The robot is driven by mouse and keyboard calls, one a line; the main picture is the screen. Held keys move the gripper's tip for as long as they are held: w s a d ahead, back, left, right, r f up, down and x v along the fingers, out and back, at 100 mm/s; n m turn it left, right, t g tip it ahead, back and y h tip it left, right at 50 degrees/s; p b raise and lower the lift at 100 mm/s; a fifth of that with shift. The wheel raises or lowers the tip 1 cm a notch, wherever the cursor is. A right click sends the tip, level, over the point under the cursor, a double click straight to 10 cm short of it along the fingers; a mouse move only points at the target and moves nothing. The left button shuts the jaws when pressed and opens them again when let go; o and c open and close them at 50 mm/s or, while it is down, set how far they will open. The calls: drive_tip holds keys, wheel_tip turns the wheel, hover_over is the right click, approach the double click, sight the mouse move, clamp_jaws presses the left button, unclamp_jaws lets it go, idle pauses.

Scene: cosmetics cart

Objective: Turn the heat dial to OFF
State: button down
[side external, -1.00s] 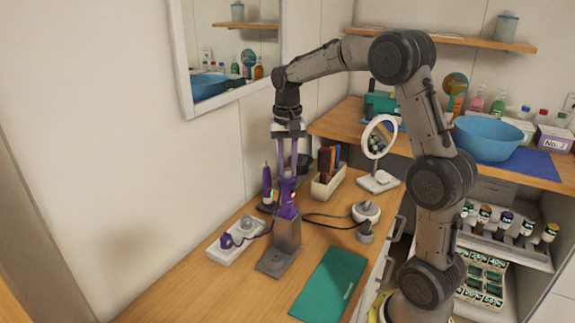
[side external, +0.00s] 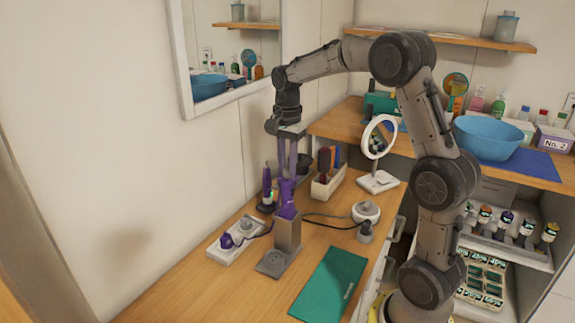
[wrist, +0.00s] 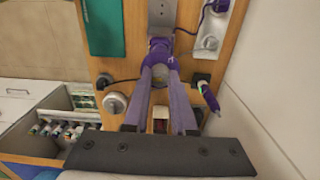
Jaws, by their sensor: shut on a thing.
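A purple hot tool (side external: 286,205) stands upright in a grey metal holder (side external: 287,236) on the wooden counter. My gripper (side external: 287,181) points down over the tool's top, with its fingertips shut there. In the wrist view, the fingers of my gripper (wrist: 161,72) close in on a small pale round end on the purple tool (wrist: 160,51). This looks like the heat dial (wrist: 161,77), partly hidden between the fingertips. Its markings and setting are too small to read.
A white power strip (side external: 222,254) with plugs lies left of the holder. A dark-based purple wand (side external: 267,179) and a brush box (side external: 328,187) stand behind it. A ring-light mirror (side external: 380,181), a round grey device (side external: 366,211) and a green mat (side external: 331,283) are right. Black cords cross the counter.

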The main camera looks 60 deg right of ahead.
sight(288, 169)
idle(0.4)
drive_tip(key=c, duration=0.7)
unclamp_jaws()
wheel_tip(288, 169, up, 14)
drive_tip(key=shift+f, duration=0.1)
